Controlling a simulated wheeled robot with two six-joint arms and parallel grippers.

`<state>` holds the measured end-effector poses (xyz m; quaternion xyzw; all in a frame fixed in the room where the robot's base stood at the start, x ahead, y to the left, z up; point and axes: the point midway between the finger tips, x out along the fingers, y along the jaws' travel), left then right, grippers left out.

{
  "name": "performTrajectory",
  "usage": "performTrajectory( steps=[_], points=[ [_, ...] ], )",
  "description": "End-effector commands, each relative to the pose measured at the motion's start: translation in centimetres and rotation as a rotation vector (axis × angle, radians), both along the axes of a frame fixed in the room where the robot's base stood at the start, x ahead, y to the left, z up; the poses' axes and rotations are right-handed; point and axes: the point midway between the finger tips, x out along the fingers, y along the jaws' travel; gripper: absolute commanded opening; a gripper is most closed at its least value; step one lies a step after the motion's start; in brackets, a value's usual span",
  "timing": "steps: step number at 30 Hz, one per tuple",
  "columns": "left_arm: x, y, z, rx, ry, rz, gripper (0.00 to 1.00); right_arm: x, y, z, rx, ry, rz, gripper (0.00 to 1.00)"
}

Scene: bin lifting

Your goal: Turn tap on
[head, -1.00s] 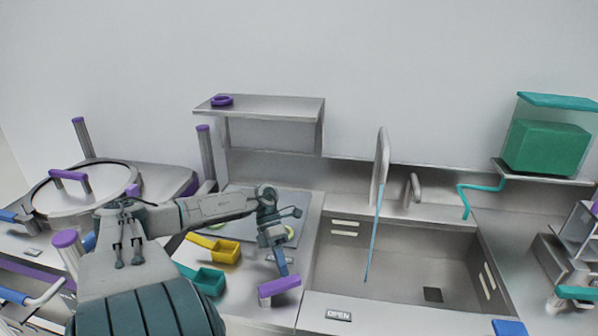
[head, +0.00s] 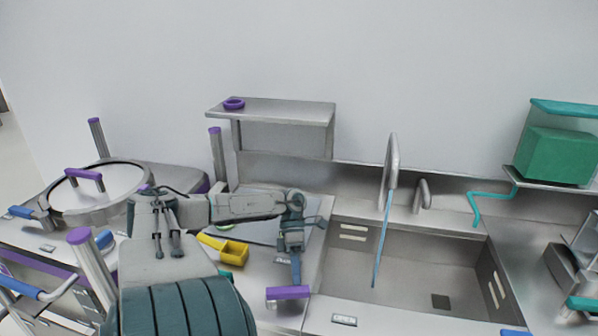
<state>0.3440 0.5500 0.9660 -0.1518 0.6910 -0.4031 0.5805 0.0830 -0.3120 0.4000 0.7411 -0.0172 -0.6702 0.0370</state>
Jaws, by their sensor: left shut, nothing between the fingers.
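The tall grey tap (head: 391,160) stands behind the sink, and a thin blue stream of water (head: 381,245) runs from it down into the sink basin. A short grey lever (head: 423,196) stands just right of the tap. My left gripper (head: 295,272) is shut and empty, pointing down over the counter left of the sink. It is well apart from the tap and the lever. My right gripper is out of view.
The sink (head: 410,275) has a dark drain. A purple-topped handle (head: 288,293) lies just below my left gripper. A yellow scoop (head: 233,252) is near my forearm. A lidded pot (head: 97,190) is at left. A green block (head: 557,155) is on the right shelf.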

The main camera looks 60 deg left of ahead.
Motion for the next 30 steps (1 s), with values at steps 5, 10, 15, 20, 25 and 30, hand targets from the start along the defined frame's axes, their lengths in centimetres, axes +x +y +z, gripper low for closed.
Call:
performTrajectory(
  steps=[5, 10, 15, 20, 25, 30],
  points=[
    [-0.6, -0.3, 0.0, 0.001, 0.003, 0.008, 0.00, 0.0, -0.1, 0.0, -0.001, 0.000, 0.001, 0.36],
    [-0.9, -1.0, 0.0, 0.000, 0.002, 0.015, 0.00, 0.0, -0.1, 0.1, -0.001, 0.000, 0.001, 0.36],
    [-0.9, -1.5, 0.0, 0.000, 0.001, 0.017, 0.00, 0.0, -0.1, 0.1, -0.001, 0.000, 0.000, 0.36],
    [-1.0, -1.9, 0.0, 0.000, -0.001, 0.018, 0.00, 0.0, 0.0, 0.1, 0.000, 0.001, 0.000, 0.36],
    [-1.0, -2.1, 0.0, -0.002, 0.001, 0.019, 0.00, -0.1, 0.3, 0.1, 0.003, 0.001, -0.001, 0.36],
    [-1.1, -2.1, -0.1, -0.002, 0.000, 0.018, 0.00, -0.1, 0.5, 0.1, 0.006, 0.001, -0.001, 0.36]
  ],
)
